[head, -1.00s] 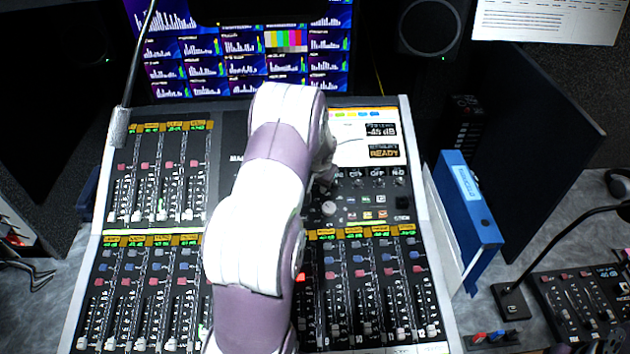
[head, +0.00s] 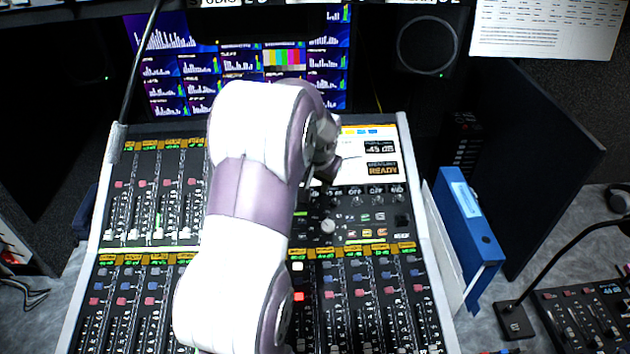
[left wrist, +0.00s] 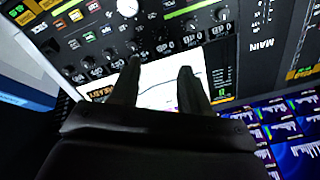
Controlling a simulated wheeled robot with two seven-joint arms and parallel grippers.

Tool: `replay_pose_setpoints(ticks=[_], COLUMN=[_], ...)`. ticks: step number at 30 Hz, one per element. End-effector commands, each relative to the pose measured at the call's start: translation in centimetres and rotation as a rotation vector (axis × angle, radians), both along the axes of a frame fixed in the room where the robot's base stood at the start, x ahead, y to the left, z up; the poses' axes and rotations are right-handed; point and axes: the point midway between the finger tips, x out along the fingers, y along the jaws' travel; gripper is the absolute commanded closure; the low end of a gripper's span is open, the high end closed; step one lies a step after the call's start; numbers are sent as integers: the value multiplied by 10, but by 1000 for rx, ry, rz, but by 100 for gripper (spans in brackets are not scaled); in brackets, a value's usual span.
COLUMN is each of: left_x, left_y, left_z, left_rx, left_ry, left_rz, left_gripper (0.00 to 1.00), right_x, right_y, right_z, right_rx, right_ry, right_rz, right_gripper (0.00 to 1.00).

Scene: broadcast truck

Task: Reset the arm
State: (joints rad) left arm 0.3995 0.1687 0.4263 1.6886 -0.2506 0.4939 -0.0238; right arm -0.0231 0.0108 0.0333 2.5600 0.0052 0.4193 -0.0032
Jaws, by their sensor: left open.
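My left arm reaches up over the mixing console (head: 425,290) in the head view and covers much of its middle. My left gripper (head: 328,160) shows at the arm's far end, beside the console's small screen (head: 384,150); its fingers are mostly hidden there. In the left wrist view the two dark fingers of the left gripper (left wrist: 160,75) stand apart with nothing between them. They point over the white part of the small screen (left wrist: 150,92), towards a row of knobs. I cannot tell whether they touch the console. My right gripper is not in view.
A monitor wall (head: 165,65) stands behind the console, with a speaker (head: 427,45) to its right. A blue binder (head: 470,230) stands right of the console. A smaller control panel (head: 585,310) and a gooseneck microphone base (head: 513,320) are at the lower right.

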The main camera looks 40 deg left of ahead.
Motion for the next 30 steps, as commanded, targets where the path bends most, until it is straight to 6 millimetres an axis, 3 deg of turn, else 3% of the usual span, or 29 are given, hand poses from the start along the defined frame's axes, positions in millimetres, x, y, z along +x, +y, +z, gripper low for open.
replay_pose_setpoints(ticks=[9, 11, 13, 15, 18, 21, 24, 30], left_x=[0, -11, -39, -71, -119, -158, -168, -167], left_y=[-1, -8, -32, -77, -135, -176, -198, -202], left_z=[-1, -12, -25, -32, -37, -37, -31, -31], left_rx=[-6, -33, -89, -147, -204, -228, -223, -219], left_ry=[-3, 19, 62, 110, 168, 210, 206, 206], left_rz=[6, 21, 39, 19, -36, -107, -191, -210], left_gripper=[54, 54, 54, 54, 54, 54, 54, 54], right_x=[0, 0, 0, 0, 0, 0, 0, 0], right_y=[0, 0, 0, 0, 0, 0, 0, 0], right_z=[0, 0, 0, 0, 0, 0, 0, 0], right_rx=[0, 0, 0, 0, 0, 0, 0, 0], right_ry=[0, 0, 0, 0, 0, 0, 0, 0], right_rz=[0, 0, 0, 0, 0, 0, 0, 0], right_gripper=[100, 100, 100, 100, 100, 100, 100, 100])
